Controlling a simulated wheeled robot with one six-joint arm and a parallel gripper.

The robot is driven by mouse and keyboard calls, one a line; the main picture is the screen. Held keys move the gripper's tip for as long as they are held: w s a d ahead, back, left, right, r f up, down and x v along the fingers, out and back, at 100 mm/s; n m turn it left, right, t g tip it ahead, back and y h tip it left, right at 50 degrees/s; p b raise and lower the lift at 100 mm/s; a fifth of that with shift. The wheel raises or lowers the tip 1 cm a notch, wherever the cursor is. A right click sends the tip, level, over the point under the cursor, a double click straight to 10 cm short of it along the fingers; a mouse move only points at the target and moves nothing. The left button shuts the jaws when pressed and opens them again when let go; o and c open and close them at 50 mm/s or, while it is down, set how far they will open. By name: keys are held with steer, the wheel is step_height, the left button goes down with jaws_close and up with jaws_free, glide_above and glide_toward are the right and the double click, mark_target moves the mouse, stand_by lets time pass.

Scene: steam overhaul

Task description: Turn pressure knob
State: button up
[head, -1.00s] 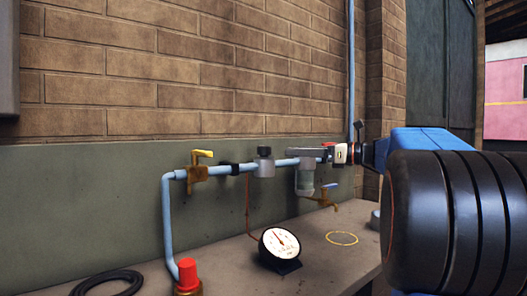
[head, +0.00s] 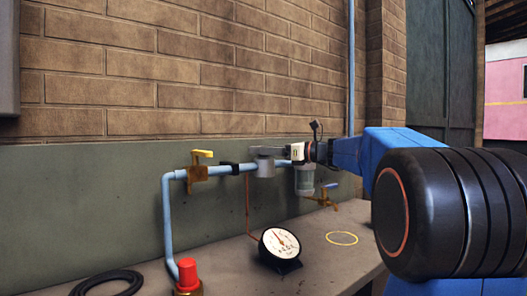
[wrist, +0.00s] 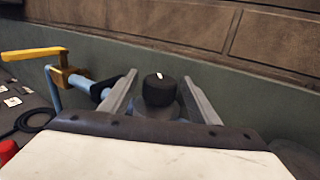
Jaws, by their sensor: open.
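The pressure knob (wrist: 158,91) is a short black cylinder with a white mark on top, in the middle of the wrist view. It sits on the grey regulator body (head: 264,168) in the blue pipe line. In the head view my gripper's fingers hide the knob. My gripper (wrist: 160,77) is open, with one grey finger on each side of the knob and a visible gap to both. In the head view my gripper (head: 262,149) reaches in from the right, over the regulator.
A yellow-handled valve (head: 200,167) is left of the regulator, and a clear bowl (head: 305,181) hangs right of it. A pressure gauge (head: 280,245) and a yellow ring (head: 342,238) are on the bench. A red cap (head: 187,271) stands at front left. The brick wall is close behind.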

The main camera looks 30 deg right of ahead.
steer(key=shift+w+a, duration=0.1)
steer(key=shift+w, duration=0.05)
steer(key=c, duration=1)
steer(key=shift+c, duration=0.2)
steer(key=shift+m+t+h, duration=0.3)
steer(key=shift+h, duration=0.1)
steer(key=m+t+h, duration=0.2)
steer(key=m+h, duration=0.1)
steer(key=h, duration=0.1)
steer(key=shift+a, duration=0.1)
steer(key=shift+m+t+h, duration=0.4)
steer(key=shift+m+h, duration=0.6)
steer(key=shift+h, duration=0.6)
steer(key=shift+d+h, duration=0.2)
steer(key=shift+h, duration=0.1)
